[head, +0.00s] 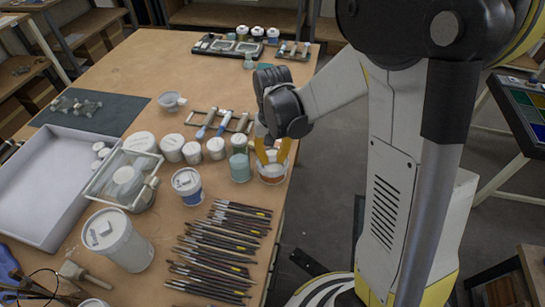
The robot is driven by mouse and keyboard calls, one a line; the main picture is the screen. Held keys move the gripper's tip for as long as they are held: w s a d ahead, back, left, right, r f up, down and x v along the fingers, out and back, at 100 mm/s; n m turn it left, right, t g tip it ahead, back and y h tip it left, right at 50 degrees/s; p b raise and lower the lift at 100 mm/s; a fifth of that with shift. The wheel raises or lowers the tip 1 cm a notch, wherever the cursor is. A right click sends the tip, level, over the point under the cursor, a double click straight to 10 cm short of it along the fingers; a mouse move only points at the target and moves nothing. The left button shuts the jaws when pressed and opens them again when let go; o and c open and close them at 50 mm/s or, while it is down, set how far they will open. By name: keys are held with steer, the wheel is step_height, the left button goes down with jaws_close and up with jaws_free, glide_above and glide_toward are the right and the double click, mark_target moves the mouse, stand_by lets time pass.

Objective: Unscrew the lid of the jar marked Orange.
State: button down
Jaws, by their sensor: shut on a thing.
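The jar (272,180) under my gripper has a white body with an orange-brown band. It stands upright near the table's right edge. Its label is too small to read, so I cannot confirm that it is the one marked Orange. My gripper (272,159) points down, with its yellow fingers shut on the top of this jar. The fingers and wrist hide most of the lid, and I cannot tell whether the lid is loose.
A white tray (40,180) is at left. The table's right edge is close to my gripper.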

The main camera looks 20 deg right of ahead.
steer(key=shift+f, duration=0.1)
steer(key=n+b, duration=0.1)
steer(key=n, duration=0.3)
steer(key=shift+n, duration=0.6)
steer(key=n, duration=0.5)
steer(key=shift+b, duration=0.35)
steer(key=shift+n, duration=0.4)
steer(key=n, duration=0.4)
steer(key=shift+n+b, duration=0.3)
steer(key=shift+b, duration=0.05)
